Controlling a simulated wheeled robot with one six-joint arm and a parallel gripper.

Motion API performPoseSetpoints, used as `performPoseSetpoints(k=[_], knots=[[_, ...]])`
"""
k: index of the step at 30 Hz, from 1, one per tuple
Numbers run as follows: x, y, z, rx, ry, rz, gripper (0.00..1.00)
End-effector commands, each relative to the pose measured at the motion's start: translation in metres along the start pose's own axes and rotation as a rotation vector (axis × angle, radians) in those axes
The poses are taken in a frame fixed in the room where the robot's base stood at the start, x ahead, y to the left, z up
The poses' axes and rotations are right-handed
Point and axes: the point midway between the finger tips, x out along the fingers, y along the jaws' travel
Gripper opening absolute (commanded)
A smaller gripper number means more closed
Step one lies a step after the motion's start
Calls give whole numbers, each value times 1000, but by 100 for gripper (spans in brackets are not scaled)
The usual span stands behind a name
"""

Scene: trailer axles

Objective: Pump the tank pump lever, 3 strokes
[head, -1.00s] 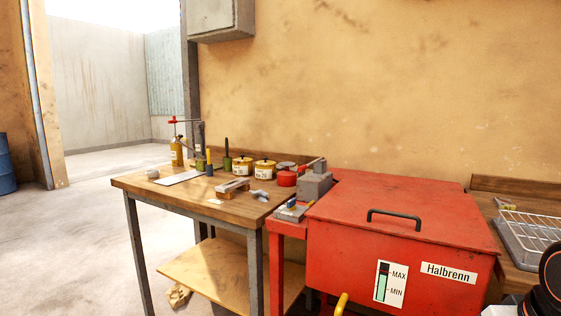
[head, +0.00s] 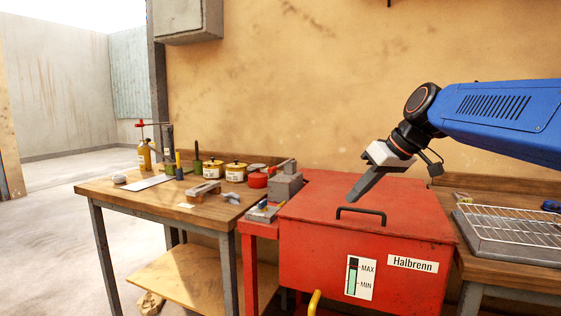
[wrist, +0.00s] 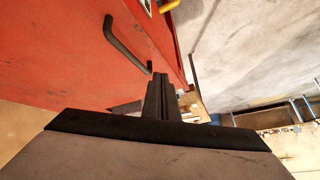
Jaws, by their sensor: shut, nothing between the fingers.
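A red tank (head: 320,250) with a lid, a black lid handle (head: 361,212), a MAX/MIN gauge (head: 360,278) and a "Halbrenn" label stands at the centre right. A yellow bar (head: 314,303), which may be the pump lever, shows low at its front; its lower part is cut off by the picture edge. A yellow piece (wrist: 168,5) also shows at the top of the wrist view. My gripper (head: 355,196) is shut and empty, above the lid just behind the handle in the head view. The wrist view shows its closed fingers (wrist: 160,82) near the handle.
A wooden bench (head: 110,190) at left holds tins, bottles and tools. A grey block (head: 285,187) sits at the tank's left side. A wire rack (head: 515,228) lies on the right bench. Open floor lies at left.

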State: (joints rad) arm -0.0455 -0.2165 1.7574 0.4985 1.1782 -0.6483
Motion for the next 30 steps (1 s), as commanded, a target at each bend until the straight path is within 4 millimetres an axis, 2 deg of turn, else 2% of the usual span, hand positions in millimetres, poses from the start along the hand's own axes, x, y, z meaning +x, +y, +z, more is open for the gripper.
performPoseSetpoints(k=[1, 6, 18, 24, 30], knots=[[2, 2, -18, -22, 11, -17, 0], [5, 6, -72, -111, 57, -80, 0], [18, 12, -190, -337, 186, -215, 0], [26, 14, -234, -438, 251, -268, 0], [30, 14, -257, -498, 290, -295, 0]])
